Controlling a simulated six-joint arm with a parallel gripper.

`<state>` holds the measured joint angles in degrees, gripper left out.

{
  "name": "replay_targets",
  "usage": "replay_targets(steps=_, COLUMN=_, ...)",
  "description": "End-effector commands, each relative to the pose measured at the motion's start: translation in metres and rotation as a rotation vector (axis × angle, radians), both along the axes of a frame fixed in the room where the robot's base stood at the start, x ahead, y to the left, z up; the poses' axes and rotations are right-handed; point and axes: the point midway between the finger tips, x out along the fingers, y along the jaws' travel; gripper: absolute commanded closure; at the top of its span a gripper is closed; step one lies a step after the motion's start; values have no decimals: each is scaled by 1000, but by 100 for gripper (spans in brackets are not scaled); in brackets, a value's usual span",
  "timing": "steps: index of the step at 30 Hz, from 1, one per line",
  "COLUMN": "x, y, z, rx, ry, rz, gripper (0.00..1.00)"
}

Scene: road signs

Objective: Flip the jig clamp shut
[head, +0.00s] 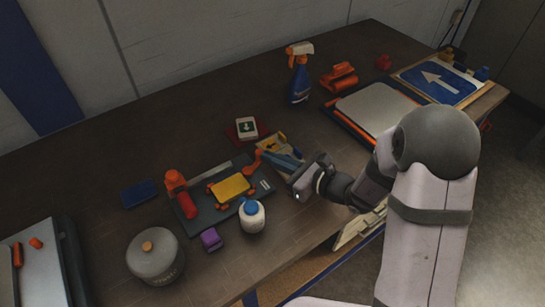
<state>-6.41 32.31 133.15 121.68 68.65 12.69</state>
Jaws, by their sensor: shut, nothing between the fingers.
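The jig (212,222) is a dark flat base on the table at centre left, with a yellow plate (231,187) on it. Small orange pieces touch the plate's edges. An orange-red lever (252,163), which looks like the jig clamp, stands at the jig's far right corner. It looks raised, but its exact angle is too small to tell. My gripper (267,156) reaches in from the right, shut and empty, its fingertips close to the lever. I cannot tell whether they touch it. The fingers partly hide a yellow tray behind them.
An orange-and-red tool (177,187) sits at the jig's left end. A white bottle with a blue cap (252,217) and a purple block (211,239) stand at its front. A lidded grey pot (154,258) is front left. A spray bottle (299,75) stands behind.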

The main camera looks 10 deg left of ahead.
Motion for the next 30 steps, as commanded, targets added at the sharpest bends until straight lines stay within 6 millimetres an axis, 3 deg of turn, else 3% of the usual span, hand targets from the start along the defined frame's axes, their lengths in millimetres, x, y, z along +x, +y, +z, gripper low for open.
replay_targets(steps=30, x=10, y=4, z=0, rx=0, ry=-3, rz=151, gripper=100)
